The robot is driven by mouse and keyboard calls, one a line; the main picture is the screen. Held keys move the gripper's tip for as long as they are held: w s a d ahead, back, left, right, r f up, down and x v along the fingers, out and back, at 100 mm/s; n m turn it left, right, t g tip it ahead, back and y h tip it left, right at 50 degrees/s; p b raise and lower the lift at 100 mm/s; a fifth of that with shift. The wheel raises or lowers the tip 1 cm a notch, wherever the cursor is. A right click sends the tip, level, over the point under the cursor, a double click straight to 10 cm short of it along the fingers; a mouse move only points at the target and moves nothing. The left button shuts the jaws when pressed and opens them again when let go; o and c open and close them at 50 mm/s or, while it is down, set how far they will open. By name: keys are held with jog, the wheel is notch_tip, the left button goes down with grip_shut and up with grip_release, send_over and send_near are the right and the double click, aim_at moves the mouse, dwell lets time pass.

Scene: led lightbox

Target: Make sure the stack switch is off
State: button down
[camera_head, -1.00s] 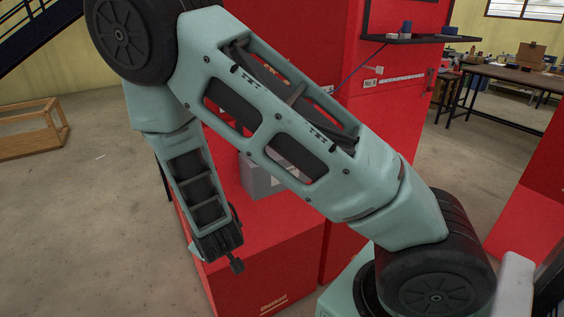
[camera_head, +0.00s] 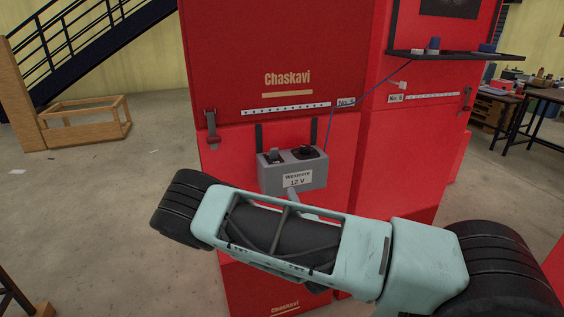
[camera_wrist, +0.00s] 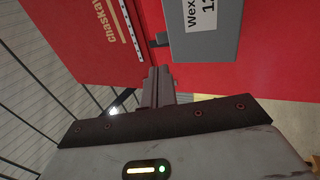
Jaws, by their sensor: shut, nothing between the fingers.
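A grey box (camera_head: 292,175) labelled "Wexmore 12 V" is mounted on the front of the red cabinet. Its top bears a dark toggle-like part (camera_head: 274,156) at left and a round black part (camera_head: 303,153) at right. I see no label naming the stack switch, and the toggle's setting is too small to tell. In the wrist view the box (camera_wrist: 207,35) is at upper right, with a dark stub (camera_wrist: 160,41) sticking out from its left side. My gripper (camera_wrist: 158,72) is shut and empty, just below that stub in the picture, apparently apart from it.
The red cabinet (camera_head: 245,60) has a latch (camera_head: 212,128) left of the box. A blue cable (camera_head: 355,97) runs up to a dark shelf (camera_head: 455,55) jutting out at right. A wooden frame (camera_head: 88,120) stands at left. The floor (camera_head: 110,190) left of the cabinet is mostly clear.

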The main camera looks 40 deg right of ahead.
aim_at(275, 150)
jog(key=p+x, duration=0.6)
jog(key=x, duration=0.7)
jog(key=shift+r+p, duration=0.1)
jog(key=shift+p, duration=0.25)
jog(key=shift+w+d, duration=0.2)
jog(key=shift+w, duration=0.25)
jog(key=shift+w+r+g+p, duration=0.1)
jog(key=shift+r+g+p, duration=0.25)
jog(key=shift+g+p, duration=0.35)
jog(key=shift+w+r+g+y+p, duration=0.2)
jog(key=shift+r+g+y+p, duration=0.35)
jog(key=shift+g+p, duration=0.45)
jog(key=shift+w+d+r+g, duration=0.1)
jog(key=shift+w+r+g, duration=0.1)
jog(key=shift+g, duration=0.4)
jog(key=shift+w, duration=0.15)
